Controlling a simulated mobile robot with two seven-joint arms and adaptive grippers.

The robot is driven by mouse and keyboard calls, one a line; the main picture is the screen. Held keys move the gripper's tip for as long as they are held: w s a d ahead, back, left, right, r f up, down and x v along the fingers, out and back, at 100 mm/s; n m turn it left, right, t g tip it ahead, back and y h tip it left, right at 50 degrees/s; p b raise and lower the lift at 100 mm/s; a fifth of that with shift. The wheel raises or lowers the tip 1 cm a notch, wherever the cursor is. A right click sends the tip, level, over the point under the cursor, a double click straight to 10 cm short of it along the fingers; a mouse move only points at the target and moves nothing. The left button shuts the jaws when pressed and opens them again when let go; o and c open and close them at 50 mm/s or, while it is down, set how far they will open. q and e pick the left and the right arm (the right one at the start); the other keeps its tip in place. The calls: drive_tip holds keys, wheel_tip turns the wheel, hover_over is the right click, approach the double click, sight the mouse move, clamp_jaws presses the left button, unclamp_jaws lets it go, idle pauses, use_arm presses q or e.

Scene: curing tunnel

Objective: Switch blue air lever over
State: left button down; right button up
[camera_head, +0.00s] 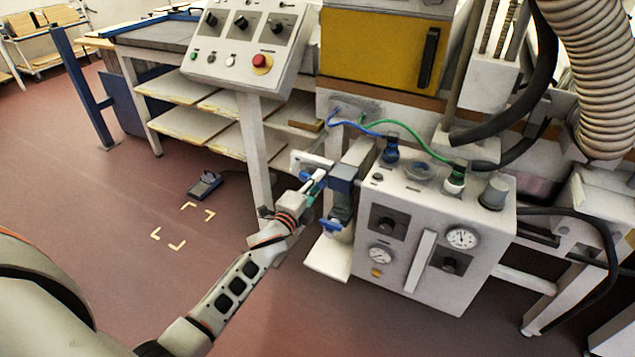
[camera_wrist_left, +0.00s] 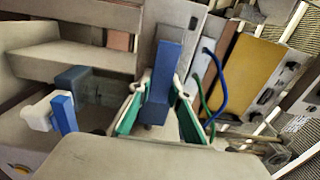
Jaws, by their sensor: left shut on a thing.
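A blue lever (camera_wrist_left: 163,70) stands between the green-padded fingers of my left gripper (camera_wrist_left: 160,88) in the left wrist view. The fingers are shut on it, one on each side. In the head view my left gripper (camera_head: 317,183) is at the left side of the grey air unit (camera_head: 410,240), touching the fittings there. The fingers hide part of the held lever. My right gripper is out of view.
The air unit carries gauges (camera_head: 461,238), with blue (camera_head: 347,122) and green (camera_head: 415,140) hoses above. A control panel (camera_head: 245,45) with a red button stands at upper left on a post (camera_head: 256,150). The red floor at left is mostly clear, with a small dark device (camera_head: 205,185).

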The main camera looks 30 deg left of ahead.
use_arm(q)
drive_tip(key=shift+f, duration=0.2)
drive_tip(key=shift+f+m+b, duration=0.3)
drive_tip(key=shift+m+b, duration=0.1)
drive_tip(key=shift+m, duration=0.3)
drive_tip(key=shift+a+f+m+b, duration=0.55)
drive_tip(key=shift+a+m+b, duration=0.2)
drive_tip(key=shift+m, duration=2)
drive_tip(key=shift+a+f+m+b, duration=0.6)
drive_tip(key=shift+a+m+b, duration=0.15)
drive_tip(key=shift+m, duration=2.05)
drive_tip(key=shift+a+f+m+b, duration=0.55)
drive_tip(key=shift+a+m+b, duration=0.15)
drive_tip(key=shift+m, duration=2.05)
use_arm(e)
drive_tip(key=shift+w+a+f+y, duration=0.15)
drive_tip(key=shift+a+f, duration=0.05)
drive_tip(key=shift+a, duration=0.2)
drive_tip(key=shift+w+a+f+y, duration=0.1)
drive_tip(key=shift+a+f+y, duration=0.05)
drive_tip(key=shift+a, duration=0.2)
use_arm(q)
drive_tip(key=shift+a, duration=0.1)
drive_tip(key=c, duration=1.8)
unclamp_jaws()
drive_tip(key=shift+c, duration=0.2)
